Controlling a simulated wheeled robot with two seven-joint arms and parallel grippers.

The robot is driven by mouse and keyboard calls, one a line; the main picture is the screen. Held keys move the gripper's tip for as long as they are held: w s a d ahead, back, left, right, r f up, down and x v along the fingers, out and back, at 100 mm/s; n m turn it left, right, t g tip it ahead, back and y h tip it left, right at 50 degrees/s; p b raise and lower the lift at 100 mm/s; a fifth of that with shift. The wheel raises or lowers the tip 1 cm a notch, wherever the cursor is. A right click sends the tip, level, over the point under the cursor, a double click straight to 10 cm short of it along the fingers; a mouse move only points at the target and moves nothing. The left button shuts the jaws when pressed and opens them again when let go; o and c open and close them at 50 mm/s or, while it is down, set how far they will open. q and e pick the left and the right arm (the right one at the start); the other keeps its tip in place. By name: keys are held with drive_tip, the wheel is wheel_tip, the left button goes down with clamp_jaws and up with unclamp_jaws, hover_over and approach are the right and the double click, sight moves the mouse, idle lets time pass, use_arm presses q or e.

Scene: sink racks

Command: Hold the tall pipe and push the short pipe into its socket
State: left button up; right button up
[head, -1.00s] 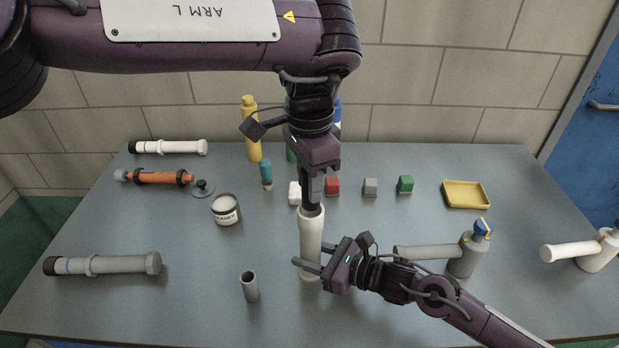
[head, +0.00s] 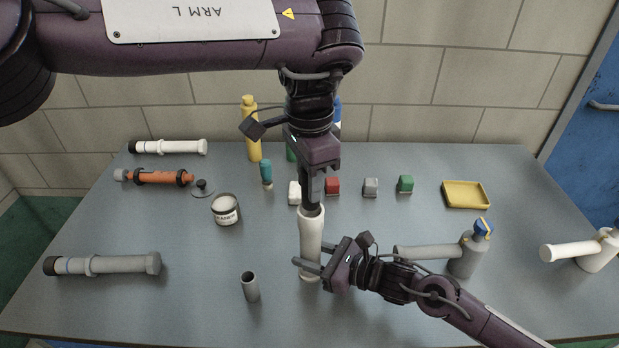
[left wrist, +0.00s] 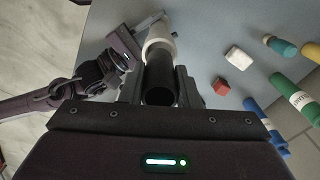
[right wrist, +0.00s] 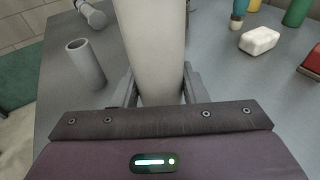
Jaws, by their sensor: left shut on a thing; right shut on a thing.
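The tall white pipe (head: 311,228) stands upright on the table, with its wider socket end at the top. My right gripper (head: 315,260) is shut on its lower part; the right wrist view shows the white pipe (right wrist: 155,45) between the fingers. The short dark grey pipe (left wrist: 160,85) is held by my left gripper (left wrist: 158,88), above the tall pipe. Its lower end meets the white socket (left wrist: 158,42), in line with it. How deep it sits inside is hidden. In the head view, my left gripper (head: 313,190) covers most of the short pipe.
A loose grey tube (head: 250,287) stands left of the tall pipe. Small blocks, including a red one (head: 332,186), and a yellow tray (head: 466,195) are behind. A grey spray-like fitting (head: 465,258) is at right.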

use_arm(q)
drive_tip(key=shift+f, duration=2.1)
drive_tip(key=o, duration=1.1)
drive_tip(key=shift+r, duration=0.1)
wheel_tip(320, 180, up, 12)
drive_tip(key=shift+f, duration=0.1)
use_arm(e)
drive_tip(key=o, duration=1)
